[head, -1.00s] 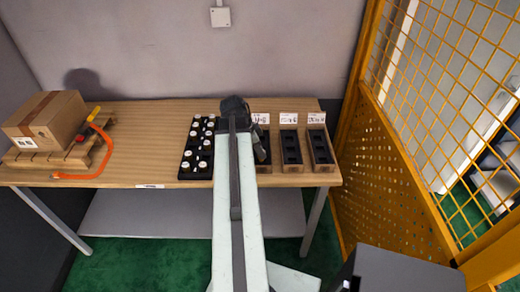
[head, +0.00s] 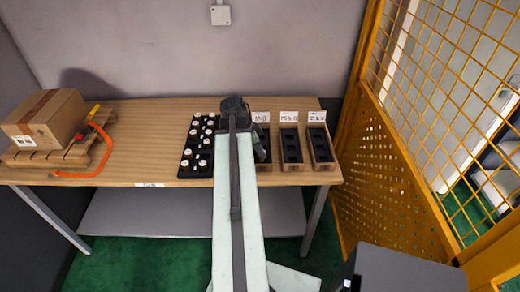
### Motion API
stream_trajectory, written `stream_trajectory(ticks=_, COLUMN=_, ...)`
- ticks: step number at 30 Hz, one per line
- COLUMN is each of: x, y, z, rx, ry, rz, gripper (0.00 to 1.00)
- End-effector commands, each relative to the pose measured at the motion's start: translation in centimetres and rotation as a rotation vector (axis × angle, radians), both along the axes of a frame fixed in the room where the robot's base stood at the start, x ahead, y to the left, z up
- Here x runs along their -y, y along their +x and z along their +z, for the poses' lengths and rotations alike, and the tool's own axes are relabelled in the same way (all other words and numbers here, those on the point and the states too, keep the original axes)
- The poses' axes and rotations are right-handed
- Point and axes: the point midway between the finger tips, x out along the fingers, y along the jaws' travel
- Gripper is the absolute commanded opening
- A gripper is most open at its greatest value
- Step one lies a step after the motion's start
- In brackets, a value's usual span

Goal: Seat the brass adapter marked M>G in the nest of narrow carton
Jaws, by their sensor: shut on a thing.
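My gripper (head: 261,148) is at the end of my arm, over the left one of three narrow cartons on the table. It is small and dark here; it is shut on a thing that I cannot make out. The left carton (head: 265,166) is partly hidden by my arm. The middle carton (head: 291,166) and the right carton (head: 322,165) show dark inserts with nests. White labels stand behind them, too small to read. A black tray (head: 184,172) left of my arm holds several white-topped pieces. No marking M>G can be read.
The wooden table (head: 150,150) has free room left of the black tray. A yellow mesh fence (head: 390,190) stands close to the table's right end.

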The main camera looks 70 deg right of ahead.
Motion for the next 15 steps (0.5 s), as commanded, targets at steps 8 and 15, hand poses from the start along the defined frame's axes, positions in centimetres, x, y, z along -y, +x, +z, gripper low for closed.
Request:
stream_trajectory(ticks=8, x=0.0, y=0.0, z=-0.9, rx=0.000, ry=0.000, rz=0.000, gripper=0.00)
stream_trajectory(ticks=15, x=0.0, y=0.0, z=-1.5, rx=0.000, ry=0.000, rz=0.000, gripper=0.00)
